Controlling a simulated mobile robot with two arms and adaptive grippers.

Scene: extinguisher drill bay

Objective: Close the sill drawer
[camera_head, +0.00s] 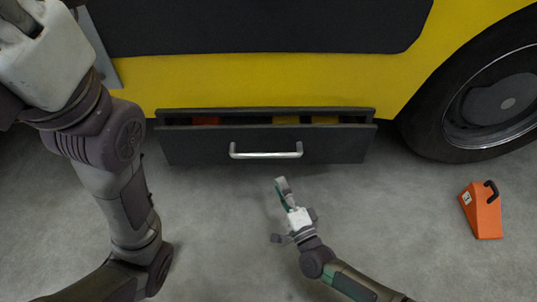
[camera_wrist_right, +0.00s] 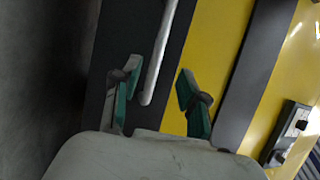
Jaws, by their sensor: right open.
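The sill drawer (camera_head: 200,147) is dark grey and stands pulled out under the yellow vehicle body. A gap behind its front shows red and yellow things inside. Its silver bar handle (camera_head: 266,155) runs across the front. My right gripper (camera_head: 283,188) is in front of the drawer, below the handle in the head view and apart from it. In the right wrist view the gripper (camera_wrist_right: 158,74) is open with green pads and nothing held. The handle (camera_wrist_right: 157,60) shows beyond and between its fingers, against the dark drawer front (camera_wrist_right: 178,45). My left gripper is not in view.
The yellow vehicle side (camera_head: 240,80) rises behind the drawer. A black wheel (camera_head: 425,128) stands to the right. An orange wheel chock (camera_head: 485,213) with a black handle lies on the grey floor (camera_head: 400,220). The floor before the drawer is otherwise clear, apart from my arms.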

